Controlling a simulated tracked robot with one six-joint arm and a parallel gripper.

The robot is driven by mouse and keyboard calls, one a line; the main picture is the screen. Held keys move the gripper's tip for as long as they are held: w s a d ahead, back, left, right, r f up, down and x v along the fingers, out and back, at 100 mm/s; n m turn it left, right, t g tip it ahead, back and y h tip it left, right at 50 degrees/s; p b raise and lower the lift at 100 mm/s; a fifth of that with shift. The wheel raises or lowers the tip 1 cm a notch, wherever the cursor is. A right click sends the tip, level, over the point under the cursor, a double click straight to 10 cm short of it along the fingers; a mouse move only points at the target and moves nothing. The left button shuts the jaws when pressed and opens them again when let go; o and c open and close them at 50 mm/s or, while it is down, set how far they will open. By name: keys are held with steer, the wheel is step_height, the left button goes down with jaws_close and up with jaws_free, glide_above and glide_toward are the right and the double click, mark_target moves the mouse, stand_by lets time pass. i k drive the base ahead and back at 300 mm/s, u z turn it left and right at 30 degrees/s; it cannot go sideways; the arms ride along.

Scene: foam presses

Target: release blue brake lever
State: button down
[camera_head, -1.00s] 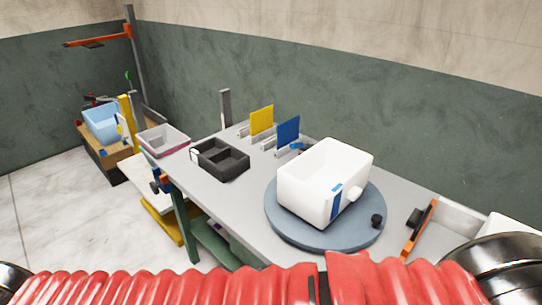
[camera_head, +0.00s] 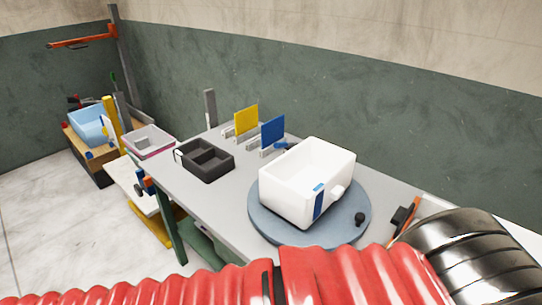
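A small blue lever-like part (camera_head: 282,145) sticks out beside the blue upright plate (camera_head: 272,132) at the back of the grey table (camera_head: 225,215). I cannot tell whether it is the brake lever. Another small blue part (camera_head: 140,176) shows with orange at the table's left end. A white bin (camera_head: 285,200) with a blue strip (camera_head: 319,203) and a white knob stands on the round grey-blue turntable (camera_head: 258,222). A black knob (camera_head: 360,219) is on the turntable's right side. My gripper is out of view; only my red sleeve and metal arm part show.
A black divided tray (camera_head: 206,171) and a yellow upright plate (camera_head: 246,119) are on the table. A pale bin (camera_head: 148,152) and a light blue bin (camera_head: 90,125) are farther left. An orange-handled item (camera_head: 408,217) lies right of the turntable. The floor at left is clear.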

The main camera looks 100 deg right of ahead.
mark_target(280, 145)
steer(key=u, duration=0.05)
steer(key=k, duration=0.5)
steer(key=z, duration=1.25)
steer(key=i, duration=0.5)
steer(key=z, duration=0.05)
